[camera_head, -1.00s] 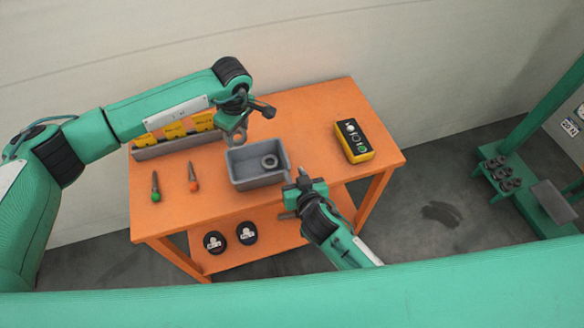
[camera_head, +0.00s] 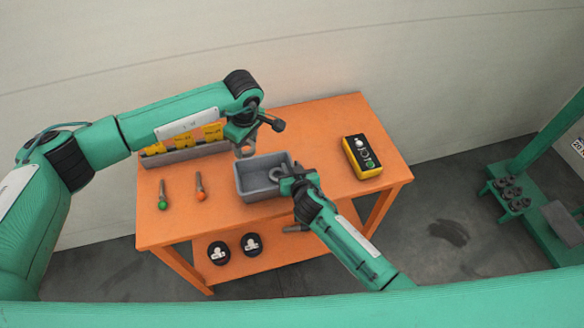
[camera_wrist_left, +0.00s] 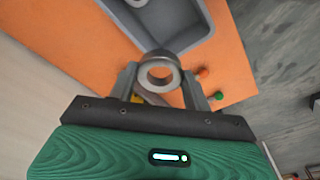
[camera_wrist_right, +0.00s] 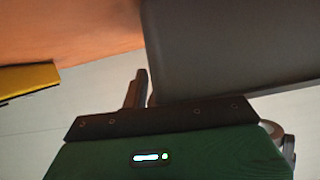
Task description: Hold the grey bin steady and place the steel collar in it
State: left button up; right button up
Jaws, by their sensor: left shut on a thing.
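The grey bin (camera_head: 245,186) stands on the orange table (camera_head: 325,120); its wall fills much of the right wrist view (camera_wrist_right: 235,50). My left gripper (camera_head: 245,148) is shut on the steel collar (camera_wrist_left: 158,74), a ring between its fingertips in the left wrist view. It holds the collar above the bin's back-left rim. Another grey ring (camera_head: 276,173) lies inside the bin. My right gripper (camera_head: 288,180) is at the bin's right wall. In the right wrist view one finger (camera_wrist_right: 136,88) shows beside the wall; the other is hidden, so its grip is unclear.
A yellow-and-black control box (camera_head: 362,157) lies at the table's right. A grey rack with yellow labels (camera_head: 185,150) stands at back left. Green-tipped (camera_head: 163,195) and orange-tipped (camera_head: 200,187) tools lie left of the bin. Two black round items (camera_head: 218,253) sit on the lower shelf.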

jog(key=shift+c, duration=0.2)
grip_shut()
pick_arm(q)
send_over(253, 182)
jog(key=shift+d+f, duration=0.1)
jog(key=shift+f, duration=5.9)
jog(key=o, duration=1.2)
pick_arm(e)
jog(key=shift+s, duration=0.1)
pick_arm(q)
jog(key=r, duration=0.8)
jog(key=s+d+r, duration=0.1)
jog(key=r, duration=0.3)
pick_arm(e)
jog(key=shift+o, duration=0.2)
grip_release()
